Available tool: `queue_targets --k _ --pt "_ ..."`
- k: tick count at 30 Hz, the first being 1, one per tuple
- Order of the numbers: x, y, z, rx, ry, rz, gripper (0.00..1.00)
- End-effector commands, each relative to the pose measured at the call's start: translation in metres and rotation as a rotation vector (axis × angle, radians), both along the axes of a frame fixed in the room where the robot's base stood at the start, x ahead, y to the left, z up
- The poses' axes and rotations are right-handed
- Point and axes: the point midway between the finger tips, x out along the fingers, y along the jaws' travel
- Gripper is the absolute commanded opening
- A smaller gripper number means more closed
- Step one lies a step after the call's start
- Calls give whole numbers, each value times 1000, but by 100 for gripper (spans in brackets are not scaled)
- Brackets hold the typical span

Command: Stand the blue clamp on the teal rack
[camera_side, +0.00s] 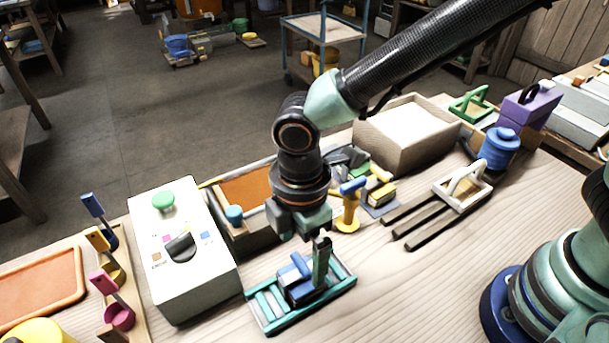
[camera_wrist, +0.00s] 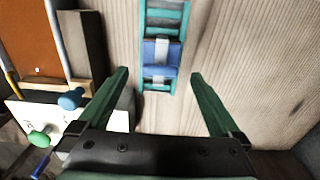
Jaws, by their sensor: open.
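The teal rack (camera_side: 263,312) is a low slatted frame on the wooden table, and it also shows in the wrist view (camera_wrist: 166,8). The blue clamp (camera_side: 297,272) rests on the rack, with its handle end raised. In the wrist view the blue clamp (camera_wrist: 161,52) has a pale grey strip along its middle. My gripper (camera_side: 318,262) points down just over the clamp, partly hiding it and the rack. In the wrist view the two green fingers (camera_wrist: 159,74) are wide apart, one on each side of the clamp, with gaps between.
A white box with a green knob (camera_side: 181,250) stands left of the rack. An orange-lined tray (camera_side: 246,190) is behind it. A yellow clamp (camera_side: 347,210) and a white-handled fork-like piece (camera_side: 462,190) are to the right. Bare table lies right of the rack.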

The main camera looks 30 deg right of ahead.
Motion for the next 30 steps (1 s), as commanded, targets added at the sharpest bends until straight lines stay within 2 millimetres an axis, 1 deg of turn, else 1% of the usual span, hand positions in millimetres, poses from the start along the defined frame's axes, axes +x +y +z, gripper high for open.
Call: queue_targets --k 1,6,12,14,15,17,20,21,23,24,26,27,30 --pt "1 1 12 4 -4 0 100" --pt "0 0 39 3 -2 0 100" --pt "1 -2 56 3 -3 -11 100" --pt "6 -9 61 11 -10 -45 100" --pt "10 -16 67 21 -19 -84 100" --pt "19 -33 77 41 -38 -169 100" --pt "35 -73 97 88 -84 -373 100" --pt "39 -92 105 111 -104 -466 100" --pt "45 -121 116 144 -137 -608 100" --pt "46 -139 123 165 -159 -701 100" --pt "47 -166 131 197 -191 -839 100" --pt "46 -184 136 220 -215 -929 100" --pt "40 -224 144 274 -271 -1144 100"
